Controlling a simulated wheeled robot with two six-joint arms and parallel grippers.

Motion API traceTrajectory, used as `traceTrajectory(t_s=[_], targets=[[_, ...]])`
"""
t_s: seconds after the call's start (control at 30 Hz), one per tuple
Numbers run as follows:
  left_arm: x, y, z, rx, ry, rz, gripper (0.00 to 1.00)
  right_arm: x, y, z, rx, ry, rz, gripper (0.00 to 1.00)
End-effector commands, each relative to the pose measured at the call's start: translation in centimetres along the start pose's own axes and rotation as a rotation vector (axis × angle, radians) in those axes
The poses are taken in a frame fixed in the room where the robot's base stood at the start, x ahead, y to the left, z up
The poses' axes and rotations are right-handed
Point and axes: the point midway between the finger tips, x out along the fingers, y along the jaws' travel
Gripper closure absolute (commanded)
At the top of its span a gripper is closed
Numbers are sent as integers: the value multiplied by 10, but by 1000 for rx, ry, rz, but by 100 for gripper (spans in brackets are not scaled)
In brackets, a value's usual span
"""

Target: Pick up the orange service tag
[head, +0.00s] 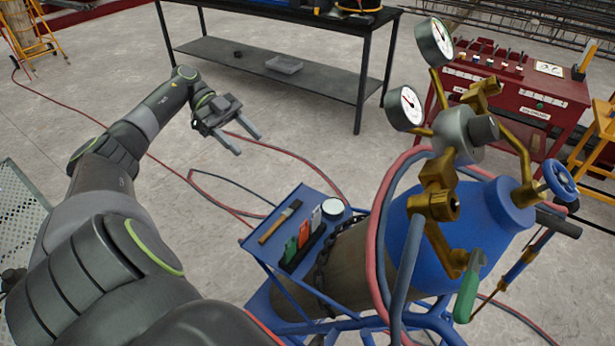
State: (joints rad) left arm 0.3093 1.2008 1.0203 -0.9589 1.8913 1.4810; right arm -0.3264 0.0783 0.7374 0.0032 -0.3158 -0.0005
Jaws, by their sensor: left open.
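An orange tag (304,234) stands upright in a dark holder on a small blue tray (262,252). It sits between a green tag (291,251) and a white tag (316,219). My left gripper (248,145) is open and empty. It is in the air above and left of the tray in the picture, well apart from the tags. The lower part of the orange tag is hidden by the holder. My right gripper is not in view.
A brush (280,222) and a round white-topped tin (332,207) share the tray. A blue gas cylinder (408,235) with brass valves, gauges and hoses stands close on the right. A black workbench (290,72) is behind. Red hose crosses the floor.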

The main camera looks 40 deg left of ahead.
Motion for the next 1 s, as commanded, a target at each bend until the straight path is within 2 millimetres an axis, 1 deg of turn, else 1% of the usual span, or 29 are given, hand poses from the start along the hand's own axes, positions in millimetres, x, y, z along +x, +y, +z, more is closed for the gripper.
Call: traceTrajectory(t_s=[0.03,0.17,0.23,0.37,0.4,0.5,0.6,0.7,0.8,0.93,1.0], targets=[[6,0,12,0,0,0,47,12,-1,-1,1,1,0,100],[16,0,28,0,0,0,47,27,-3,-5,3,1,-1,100],[22,0,40,0,0,0,47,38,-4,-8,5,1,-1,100],[39,0,71,0,0,0,47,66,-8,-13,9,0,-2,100],[45,0,83,0,0,0,47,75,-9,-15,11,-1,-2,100],[58,0,106,0,0,0,47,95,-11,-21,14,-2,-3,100],[68,0,125,0,0,0,47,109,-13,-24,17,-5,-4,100],[75,0,138,0,0,0,47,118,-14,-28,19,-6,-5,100],[79,0,145,1,0,0,47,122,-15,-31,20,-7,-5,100],[83,0,147,1,0,1,47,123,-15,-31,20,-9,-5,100],[89,0,147,0,0,2,47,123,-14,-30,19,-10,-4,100]])
